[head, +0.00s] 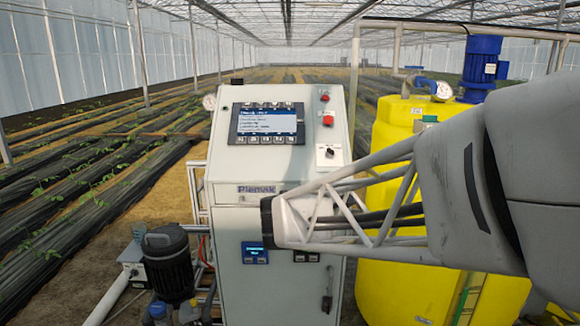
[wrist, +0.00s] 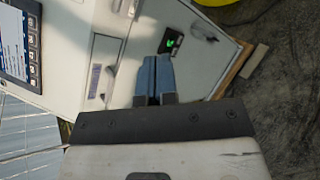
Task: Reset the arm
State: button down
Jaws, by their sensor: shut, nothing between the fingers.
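My gripper (wrist: 154,62) is shut and empty; its two blue fingers lie side by side in the wrist view. They point toward the front of the grey-white control cabinet (head: 228,225), which also fills the upper left of the wrist view (wrist: 70,45). In the head view my arm reaches in from the right across the cabinet's front, its end at the middle of the cabinet. The fingers cannot be made out there. The distance from the fingers to the cabinet is hard to tell.
The cabinet carries a lit screen (head: 267,124), a red button (head: 328,120) and a dark handle (head: 326,303). A yellow tank (head: 395,125) with a blue motor (head: 482,68) stands right, partly behind my arm. A dark pump motor (head: 168,262) stands left. Crop rows lie behind.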

jog(key=s+d+m+g, duration=0.6)
jog(key=s+d+m, duration=0.55)
jog(key=s, duration=0.25)
jog(key=s+f+m+g+y, duration=0.2)
jog(key=s+m+y, duration=0.4)
jog(key=s+m, duration=0.5)
jog(key=s+f, duration=0.1)
jog(key=s, duration=0.4)
jog(key=shift+s+d+g, duration=0.25)
jog(key=shift+s+g, duration=0.05)
